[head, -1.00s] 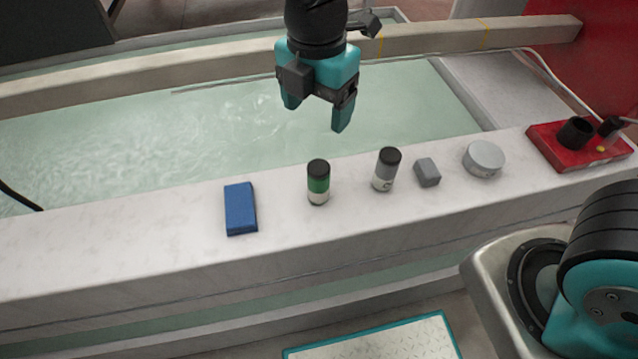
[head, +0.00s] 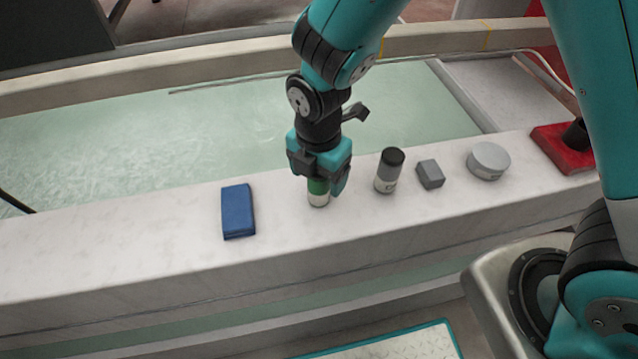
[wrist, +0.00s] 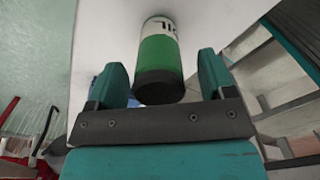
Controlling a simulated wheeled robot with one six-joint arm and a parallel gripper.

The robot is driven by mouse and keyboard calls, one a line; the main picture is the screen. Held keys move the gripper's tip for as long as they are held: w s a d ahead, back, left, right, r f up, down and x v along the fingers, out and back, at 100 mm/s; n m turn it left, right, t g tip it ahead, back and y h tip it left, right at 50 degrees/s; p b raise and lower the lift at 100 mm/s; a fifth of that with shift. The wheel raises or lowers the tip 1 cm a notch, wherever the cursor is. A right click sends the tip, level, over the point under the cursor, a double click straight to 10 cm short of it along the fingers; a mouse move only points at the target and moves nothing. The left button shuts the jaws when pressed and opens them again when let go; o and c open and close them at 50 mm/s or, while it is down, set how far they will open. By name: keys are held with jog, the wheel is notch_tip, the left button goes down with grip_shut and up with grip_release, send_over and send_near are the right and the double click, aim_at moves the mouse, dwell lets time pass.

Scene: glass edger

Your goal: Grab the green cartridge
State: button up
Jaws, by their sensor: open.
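The green cartridge (head: 318,187) stands upright on the pale ledge, with a green band and a white lower part. Its dark top is hidden behind my gripper in the head view. My gripper (head: 322,183) is open and lowered over it, with fingers around its upper part. In the wrist view the cartridge (wrist: 160,58) shows its black cap, green band and white label, between the two teal fingers of my gripper (wrist: 161,78). Gaps show on both sides of it there.
On the ledge (head: 130,240), a blue block (head: 238,211) lies to the left. To the right stand a grey cartridge (head: 390,171), a small grey block (head: 430,174), a round grey tin (head: 488,161) and a red base (head: 562,148). A water-filled trough (head: 130,145) lies behind.

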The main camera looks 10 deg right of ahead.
jog(key=shift+f, duration=0.7)
jog(key=c, duration=1.1)
jog(key=shift+o, duration=0.2)
jog(key=shift+r, duration=0.1)
